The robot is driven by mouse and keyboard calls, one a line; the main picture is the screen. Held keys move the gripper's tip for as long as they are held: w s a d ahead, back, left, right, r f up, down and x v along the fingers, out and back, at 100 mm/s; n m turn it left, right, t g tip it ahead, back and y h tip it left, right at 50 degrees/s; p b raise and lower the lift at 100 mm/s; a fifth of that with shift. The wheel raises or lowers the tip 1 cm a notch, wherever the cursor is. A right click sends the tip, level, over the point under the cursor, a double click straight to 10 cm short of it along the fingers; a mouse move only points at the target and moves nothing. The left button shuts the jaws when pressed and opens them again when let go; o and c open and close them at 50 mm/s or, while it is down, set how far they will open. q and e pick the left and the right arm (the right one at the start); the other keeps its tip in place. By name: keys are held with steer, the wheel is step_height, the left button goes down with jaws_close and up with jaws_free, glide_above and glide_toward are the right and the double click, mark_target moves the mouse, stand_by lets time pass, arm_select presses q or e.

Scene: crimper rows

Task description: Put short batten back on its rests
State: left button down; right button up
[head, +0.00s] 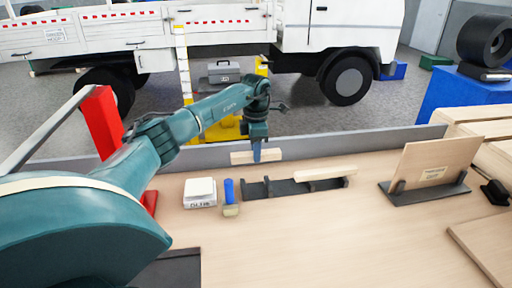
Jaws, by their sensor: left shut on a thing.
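My left gripper (257,157) is shut on a short pale wooden batten (239,158), which lies level across the picture near the table's back edge. The batten is behind and above the left part of a black rack with rests (284,190). A second pale batten (325,174) lies over the right part of that rack, slightly tilted in the picture. The left end of the rack is bare. My right gripper is not in view.
A white box (200,192) and a blue-handled tool (230,195) stand left of the rack. A wooden panel in a black stand (432,163) is at the right. A low grey wall (345,140) edges the table's back. The front middle of the table is clear.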

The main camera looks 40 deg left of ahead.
arm_select(q)
steer(key=shift+r, duration=0.1)
step_height(320, 180, down, 2)
steer(key=shift+f+b, duration=0.1)
steer(key=shift+b, duration=0.25)
steer(key=shift+f+b, duration=0.45)
steer(key=shift+f, duration=0.4)
steer(key=shift+f+b, duration=1.15)
steer(key=shift+f, duration=0.85)
steer(key=shift+f+b, duration=0.55)
steer(key=shift+f, duration=0.4)
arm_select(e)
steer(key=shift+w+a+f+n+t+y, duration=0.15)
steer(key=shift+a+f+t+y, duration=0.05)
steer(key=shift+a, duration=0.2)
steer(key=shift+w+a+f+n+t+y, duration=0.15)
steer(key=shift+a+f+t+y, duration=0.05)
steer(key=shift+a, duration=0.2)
